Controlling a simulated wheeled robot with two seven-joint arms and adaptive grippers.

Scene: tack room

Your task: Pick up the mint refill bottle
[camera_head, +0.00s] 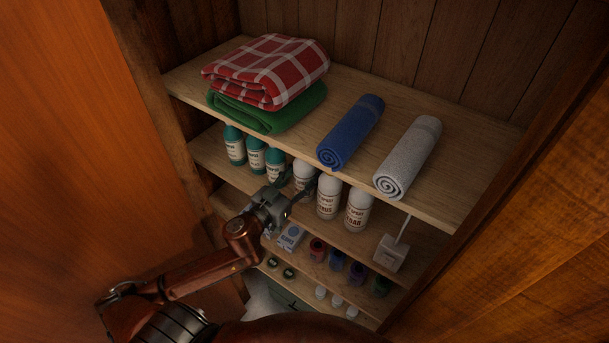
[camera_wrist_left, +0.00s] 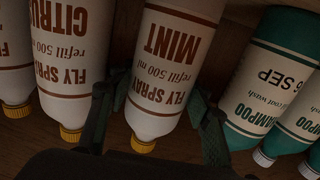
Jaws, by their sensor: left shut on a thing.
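The mint refill bottle (camera_wrist_left: 172,65) is white with brown lettering and a yellow cap. It appears upside down in the left wrist view, between the two fingers of my left gripper (camera_wrist_left: 152,118). In the head view the same bottle (camera_head: 304,171) stands at the left of the white bottles on the second shelf, partly hidden by my left gripper (camera_head: 297,186). The left gripper is shut on it. I cannot tell whether the bottle is clear of the shelf. My right gripper is not in view.
The citrus bottle (camera_head: 328,197) is close on the right, with another white bottle (camera_head: 357,211) beyond. Teal shampoo bottles (camera_head: 255,155) stand close on the left. The upper shelf (camera_head: 440,200) carries folded blankets (camera_head: 268,72) and rolled towels (camera_head: 350,132). Small jars (camera_head: 336,260) stand below.

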